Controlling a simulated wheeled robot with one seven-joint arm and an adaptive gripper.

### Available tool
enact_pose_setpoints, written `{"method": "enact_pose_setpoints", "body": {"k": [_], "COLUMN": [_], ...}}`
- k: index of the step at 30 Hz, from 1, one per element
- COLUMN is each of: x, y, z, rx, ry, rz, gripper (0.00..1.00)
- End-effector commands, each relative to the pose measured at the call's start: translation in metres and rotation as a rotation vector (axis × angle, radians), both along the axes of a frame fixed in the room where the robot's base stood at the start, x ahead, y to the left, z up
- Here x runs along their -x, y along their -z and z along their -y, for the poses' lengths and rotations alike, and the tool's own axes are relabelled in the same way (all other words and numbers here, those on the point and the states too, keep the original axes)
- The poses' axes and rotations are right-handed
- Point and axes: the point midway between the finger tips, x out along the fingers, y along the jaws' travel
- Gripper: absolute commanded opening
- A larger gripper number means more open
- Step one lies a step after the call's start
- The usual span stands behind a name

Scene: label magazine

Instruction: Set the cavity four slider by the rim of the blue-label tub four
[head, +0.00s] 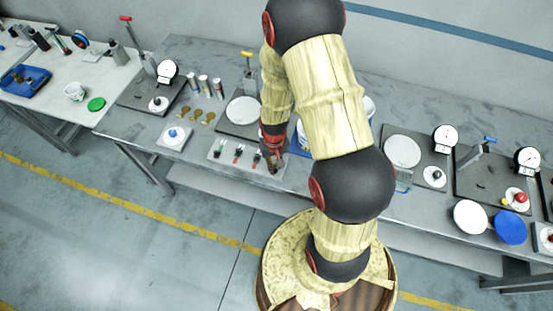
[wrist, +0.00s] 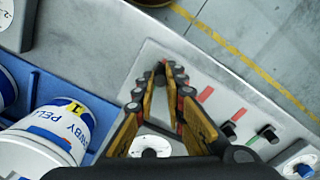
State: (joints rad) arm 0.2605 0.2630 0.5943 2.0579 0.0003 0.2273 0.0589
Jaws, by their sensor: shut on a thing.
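The slider panel (head: 226,158) is a pale plate on the bench with several short coloured slots in a row, one green and the others red. It also shows in the wrist view (wrist: 190,62). My gripper (head: 273,164) is down at the panel's right end in the head view. In the wrist view its fingertips (wrist: 166,72) close together at the end position of the row; the cavity four slider between them is mostly hidden. A white tub (wrist: 52,135) with a blue label and a yellow patch lies to the left in the wrist view; its number is not certain.
The tub is by a blue tray (wrist: 40,88), mostly behind my arm in the head view. Two black sliders (wrist: 228,129) stand beside my fingers. A blue-knobbed block (head: 173,136) sits left of the panel. Dial gauges (head: 445,137) and round plates (head: 402,151) stand right.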

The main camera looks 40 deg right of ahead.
Motion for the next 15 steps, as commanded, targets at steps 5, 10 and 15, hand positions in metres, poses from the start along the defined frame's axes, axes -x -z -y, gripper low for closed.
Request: {"method": "enact_pose_setpoints", "body": {"k": [5, 10, 15], "x": [0.0057, 0.0064, 0.0067], "y": [-0.0009, -0.0006, -0.0004], "z": [-0.0086, -0.0087, -0.0087], "rx": [0.001, 0.000, 0.000], "ry": [-0.001, -0.001, -0.001], "rz": [0.003, 0.001, 0.000], "gripper": [0.00, 0.12, 0.22]}}
